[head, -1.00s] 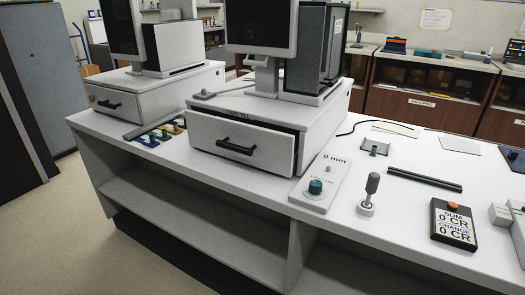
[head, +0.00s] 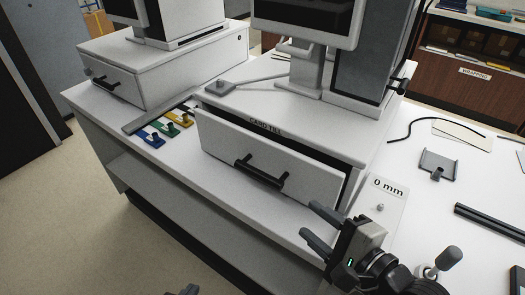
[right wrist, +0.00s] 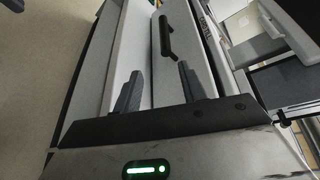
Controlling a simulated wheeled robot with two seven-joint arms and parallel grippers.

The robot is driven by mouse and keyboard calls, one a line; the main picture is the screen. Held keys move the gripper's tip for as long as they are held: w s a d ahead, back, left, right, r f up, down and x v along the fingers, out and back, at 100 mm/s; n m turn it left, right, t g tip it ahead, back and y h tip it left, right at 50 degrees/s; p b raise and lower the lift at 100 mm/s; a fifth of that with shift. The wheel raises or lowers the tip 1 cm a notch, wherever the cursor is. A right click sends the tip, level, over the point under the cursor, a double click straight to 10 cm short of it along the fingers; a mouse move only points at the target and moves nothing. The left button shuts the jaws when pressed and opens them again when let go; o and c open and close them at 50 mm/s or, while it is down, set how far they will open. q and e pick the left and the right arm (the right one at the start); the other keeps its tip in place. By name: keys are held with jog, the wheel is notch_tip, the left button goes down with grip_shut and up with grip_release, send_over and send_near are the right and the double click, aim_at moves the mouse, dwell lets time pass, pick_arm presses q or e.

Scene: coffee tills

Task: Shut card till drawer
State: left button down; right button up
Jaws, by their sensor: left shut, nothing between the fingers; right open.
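The card till (head: 290,105), labelled CARD TILL, stands on the counter. Its white drawer (head: 215,136) stands somewhat out, with a dark gap behind its front at the top and right side. A black bar handle (head: 260,173) is on the front. My right gripper (head: 311,220) is open and empty, low in front of the drawer's right end, apart from the handle. The right wrist view shows the drawer front and handle (right wrist: 165,38) beyond both spread fingers (right wrist: 158,86). Only the tip of my left gripper (head: 186,290) shows at the bottom edge; it is shut and empty.
A second till (head: 160,65) stands to the left, with several coloured keys or tags (head: 168,130) between the tills. A 0 mm panel (head: 385,198), a knobbed lever (head: 446,259) and a small grey stand (head: 438,163) lie right. The floor at left is clear.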

aim_at(265, 180)
jog(key=shift+m, duration=0.5)
jog(key=x, duration=1.1)
jog(key=r+x, duration=0.1)
jog(key=x, duration=0.4)
jog(key=shift+w+a+r, duration=0.1)
jog(key=shift+w+a, duration=0.1)
jog(key=shift+a, duration=0.05)
grip_shut()
jog(key=shift+w+d, duration=0.9)
jog(key=shift+w, duration=0.3)
grip_release()
jog(key=shift+s, duration=0.1)
